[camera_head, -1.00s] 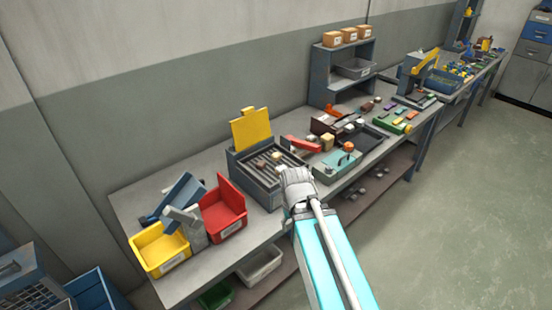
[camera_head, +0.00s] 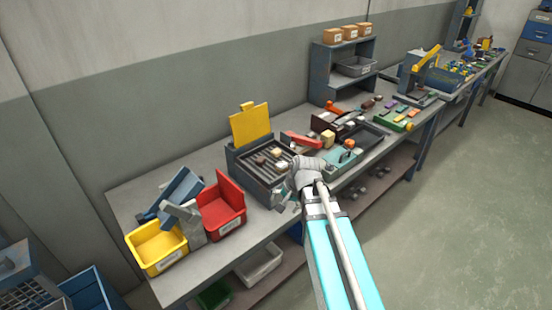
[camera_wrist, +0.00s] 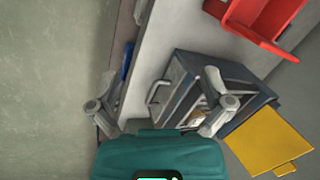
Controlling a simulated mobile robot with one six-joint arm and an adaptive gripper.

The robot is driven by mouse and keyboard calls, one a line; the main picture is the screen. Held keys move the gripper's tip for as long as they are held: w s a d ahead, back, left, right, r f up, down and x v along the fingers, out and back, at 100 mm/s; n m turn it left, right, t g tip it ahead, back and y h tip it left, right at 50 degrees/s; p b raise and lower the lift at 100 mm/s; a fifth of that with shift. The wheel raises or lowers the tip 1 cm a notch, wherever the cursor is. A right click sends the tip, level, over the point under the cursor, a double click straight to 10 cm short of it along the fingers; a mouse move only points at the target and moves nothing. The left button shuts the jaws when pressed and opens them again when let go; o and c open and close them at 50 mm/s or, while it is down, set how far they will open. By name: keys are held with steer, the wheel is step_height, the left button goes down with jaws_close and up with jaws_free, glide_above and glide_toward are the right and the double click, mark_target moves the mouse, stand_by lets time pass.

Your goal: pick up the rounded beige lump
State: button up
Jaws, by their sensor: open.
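A small beige lump (camera_head: 278,153) lies on the dark slatted top of a grey box (camera_head: 240,178) with a raised yellow lid. A second pale piece (camera_head: 282,164) sits close to it, and the view is too small to tell their shapes well. In the wrist view a beige piece (camera_wrist: 198,117) shows partly behind my right-hand finger, inside the box. My gripper (camera_head: 284,194) is open and empty. It is beside the box at the bench's front edge, apart from the lump. The wrist view shows its fingers (camera_wrist: 161,82) spread wide.
The yellow lid (camera_head: 250,126) stands up behind the box. Red (camera_head: 223,213) and yellow (camera_head: 158,250) bins stand to the left. The box has a front handle (camera_wrist: 154,93).

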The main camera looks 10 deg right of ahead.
steer(key=w+d+m+t+y+b, duration=0.2)
steer(key=w+d+m+t+b, duration=0.2)
steer(key=w+m, duration=0.7)
steer(key=w+d+m+t+y+b, duration=0.1)
steer(key=w+d+m+t+b, duration=0.4)
steer(key=w+d+m, duration=0.3)
steer(key=w+m, duration=0.4)
steer(key=shift+w+d+r+y, duration=0.2)
steer(key=shift+w+r+y, duration=0.1)
steer(key=shift+w+y, duration=0.1)
steer(key=b, duration=0.3)
glide_toward(277, 151)
steer(key=x, duration=0.2)
steer(key=shift+w+f, duration=0.3)
steer(key=shift+w, duration=0.05)
steer(key=shift+w+a, duration=0.25)
steer(key=shift+f, duration=0.1)
steer(key=shift+b+x, duration=1.2)
steer(key=shift+x, duration=1.4)
steer(key=shift+a, duration=0.1)
